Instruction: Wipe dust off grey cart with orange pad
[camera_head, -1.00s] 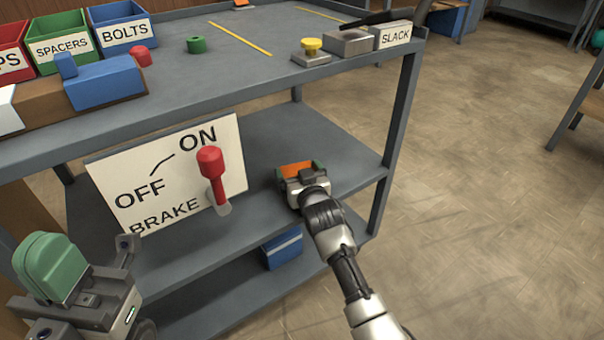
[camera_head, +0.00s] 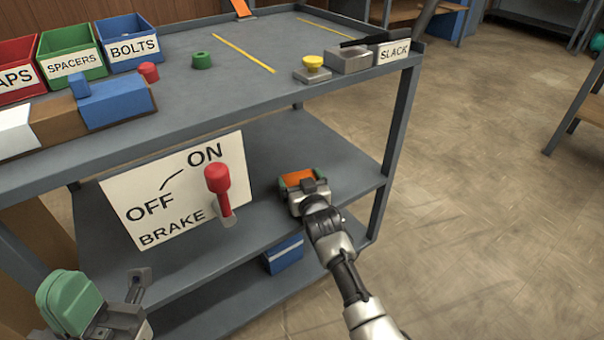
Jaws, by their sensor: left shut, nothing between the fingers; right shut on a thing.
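The grey cart (camera_head: 300,231) has a top shelf and lower shelves. My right gripper (camera_head: 302,181) is low over the right part of its middle shelf. It is shut on the orange pad (camera_head: 297,177), which shows between the green-tipped fingers. The pad's underside is hidden, so I cannot tell whether it touches the shelf. My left gripper (camera_head: 68,299), with green fingers, is shut and empty at the lower left, in front of the cart. I cannot make out clear dust on the shelf.
A brake sign (camera_head: 175,190) with a red-handled lever (camera_head: 218,182) stands left of the pad. A blue box (camera_head: 284,254) is on the bottom shelf. Floor at right is clear.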

